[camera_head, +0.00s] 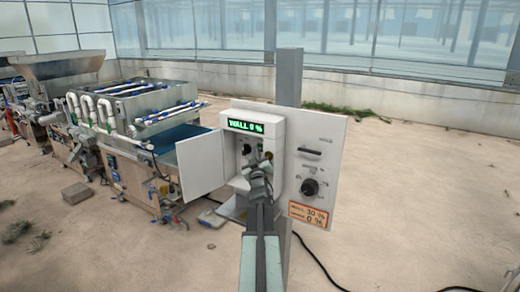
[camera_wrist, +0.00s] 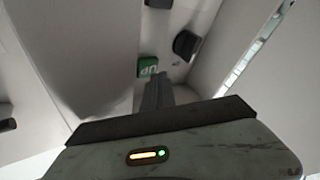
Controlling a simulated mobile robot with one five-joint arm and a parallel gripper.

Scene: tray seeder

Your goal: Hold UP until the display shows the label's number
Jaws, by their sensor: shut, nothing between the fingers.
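The control box has a small display (camera_head: 246,126) that reads "WALL 0 %" in green. An orange label (camera_head: 308,214) on the panel's lower right seems to read "WALL 30 %", with a second line ending in "0 %". My gripper (camera_head: 258,168) is shut and empty, in front of the buttons under the display. In the wrist view the fingertips of my gripper (camera_wrist: 157,78) are close beside the green UP button (camera_wrist: 148,66). I cannot tell whether they touch it. My gripper hides part of the button area in the head view.
The open white door (camera_head: 201,164) of the box stands out to the left of my arm. A black knob (camera_head: 310,187) and a dark handle (camera_head: 310,152) are on the panel's right. The seeding machine (camera_head: 130,150) stands behind on the left. The floor at right is mostly clear.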

